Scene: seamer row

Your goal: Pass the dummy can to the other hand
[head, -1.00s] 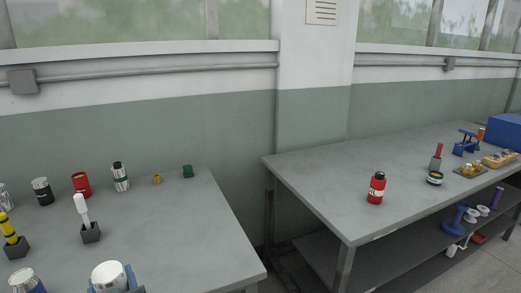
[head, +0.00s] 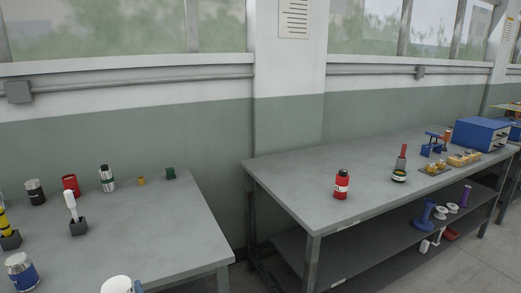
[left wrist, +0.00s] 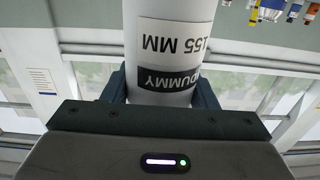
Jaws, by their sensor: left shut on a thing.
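The dummy can (left wrist: 172,50) is a white cylinder with a label reading "DUMMY" and "155 MM", upside down in the left wrist view. My left gripper (left wrist: 162,88) is shut on it, with a dark finger on each side. In the head view the top of the white can (head: 115,285) shows at the bottom edge, with a bit of a bluish finger at its right. The rest of the can and of my left arm is cut off there. My right gripper is in neither view.
The left bench (head: 150,226) carries several cans and a white-handled tool in a dark block (head: 78,227). The right bench (head: 290,185) carries a red bottle (head: 341,186), small tools and a blue box (head: 480,134). A gap separates the benches.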

